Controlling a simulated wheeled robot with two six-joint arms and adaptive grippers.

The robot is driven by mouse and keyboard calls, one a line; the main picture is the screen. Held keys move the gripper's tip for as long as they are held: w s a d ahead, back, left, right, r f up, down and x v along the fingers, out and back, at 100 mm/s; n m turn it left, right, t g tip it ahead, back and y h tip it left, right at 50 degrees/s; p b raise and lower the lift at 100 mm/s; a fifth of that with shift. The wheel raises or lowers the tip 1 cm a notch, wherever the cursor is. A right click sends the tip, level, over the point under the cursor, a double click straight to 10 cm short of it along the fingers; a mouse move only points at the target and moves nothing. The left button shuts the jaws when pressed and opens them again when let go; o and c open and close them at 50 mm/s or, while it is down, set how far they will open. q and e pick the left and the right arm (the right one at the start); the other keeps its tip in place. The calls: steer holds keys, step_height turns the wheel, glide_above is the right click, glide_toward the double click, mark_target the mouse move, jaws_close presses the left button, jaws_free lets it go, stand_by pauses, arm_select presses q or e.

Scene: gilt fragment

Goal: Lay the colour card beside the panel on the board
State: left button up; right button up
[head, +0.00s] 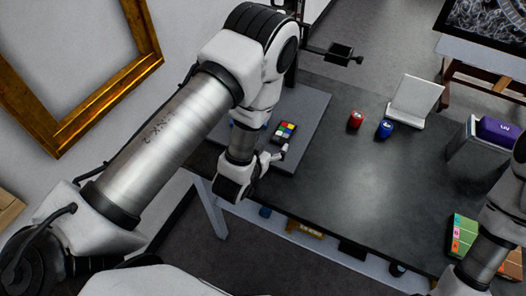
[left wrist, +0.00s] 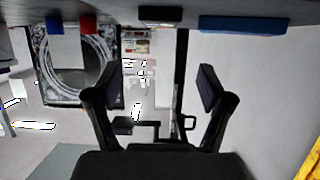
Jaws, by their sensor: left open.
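The colour card (head: 285,132), dark with bright coloured squares, lies on the grey board (head: 312,112) on the table. In the left wrist view a small dark block with a pale face (left wrist: 160,14), probably the card edge-on, shows at the top. A blue slab (left wrist: 255,24) is to its right, perhaps the panel; in the head view my left arm covers most of that part of the board. My left gripper (head: 278,156) is open and empty, close to the card on its near side; its spread fingers show in the left wrist view (left wrist: 152,90). My right gripper is out of view.
A red jar (head: 356,120) and a blue jar (head: 385,129) stand right of the board, by a white stand (head: 414,100). A grey box with a purple item (head: 499,130) is farther right. A coloured chart (head: 467,235) lies near my right arm. The table's middle (head: 370,185) is clear.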

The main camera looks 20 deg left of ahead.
arm_select(q)
steer(key=v, duration=0.5)
steer(key=shift+s+r+b, duration=0.1)
steer(key=shift+b, duration=0.25)
